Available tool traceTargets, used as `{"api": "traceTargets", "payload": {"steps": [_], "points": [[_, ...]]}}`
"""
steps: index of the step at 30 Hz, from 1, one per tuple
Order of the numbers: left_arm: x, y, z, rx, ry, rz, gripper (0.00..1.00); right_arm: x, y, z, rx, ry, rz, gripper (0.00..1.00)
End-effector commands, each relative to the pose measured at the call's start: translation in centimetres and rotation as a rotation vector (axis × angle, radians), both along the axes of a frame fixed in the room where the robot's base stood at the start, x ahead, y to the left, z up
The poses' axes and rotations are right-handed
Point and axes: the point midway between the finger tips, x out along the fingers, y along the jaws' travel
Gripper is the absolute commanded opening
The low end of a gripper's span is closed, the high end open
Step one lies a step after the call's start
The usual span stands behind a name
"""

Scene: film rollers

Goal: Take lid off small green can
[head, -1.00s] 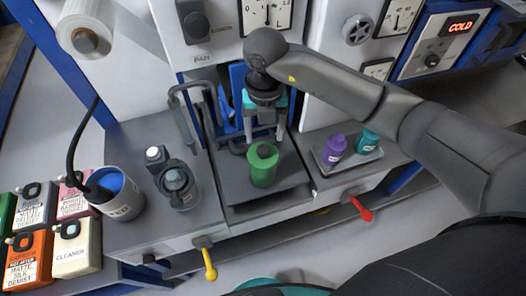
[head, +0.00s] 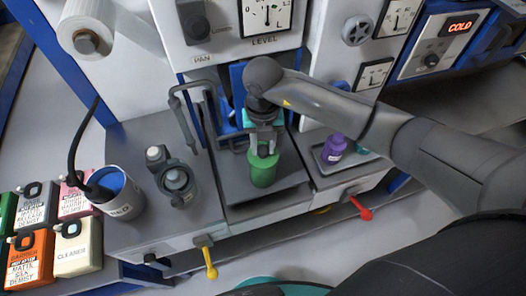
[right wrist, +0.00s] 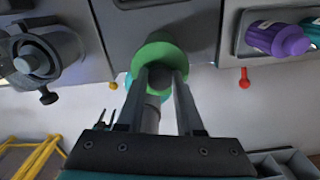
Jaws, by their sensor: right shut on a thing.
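The small green can (head: 263,170) stands upright on the dark grey tray in the middle bay; its round green top also shows in the right wrist view (right wrist: 159,50). My right gripper (head: 264,148) reaches down from above, its fingers at the can's top. In the right wrist view the two fingertips (right wrist: 160,78) are shut on the dark round knob of the lid (right wrist: 160,75). The lid appears to sit on the can; whether there is any gap between them cannot be told. My left gripper is not in view.
A grey pipe (head: 185,110) and a small grey device (head: 175,180) are to the left. Yellow (head: 209,262) and red (head: 361,208) levers stick out in front.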

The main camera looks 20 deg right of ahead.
Motion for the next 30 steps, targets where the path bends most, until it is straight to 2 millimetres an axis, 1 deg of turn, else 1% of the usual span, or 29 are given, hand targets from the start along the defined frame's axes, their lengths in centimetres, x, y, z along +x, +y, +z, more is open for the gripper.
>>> {"api": "traceTargets", "payload": {"steps": [1,7,18,22,26,29,30], "points": [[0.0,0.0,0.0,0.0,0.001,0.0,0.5,0.0,0.0,0.0,0.0,-0.001,0.0,0.22],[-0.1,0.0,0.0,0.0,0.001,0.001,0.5,0.0,0.0,0.0,0.0,-0.001,0.0,0.0],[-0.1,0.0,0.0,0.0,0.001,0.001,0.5,0.1,0.0,0.1,0.0,-0.001,-0.001,0.0],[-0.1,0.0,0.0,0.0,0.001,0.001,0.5,0.1,0.0,0.4,0.0,-0.003,-0.001,0.0],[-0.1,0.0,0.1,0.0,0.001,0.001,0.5,0.2,0.0,1.4,0.0,-0.004,-0.002,0.0],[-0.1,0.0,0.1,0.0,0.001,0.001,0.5,0.2,0.0,3.0,0.001,-0.005,0.001,0.0],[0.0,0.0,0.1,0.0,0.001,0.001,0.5,0.2,0.0,3.9,0.001,-0.008,0.001,0.0]]}}
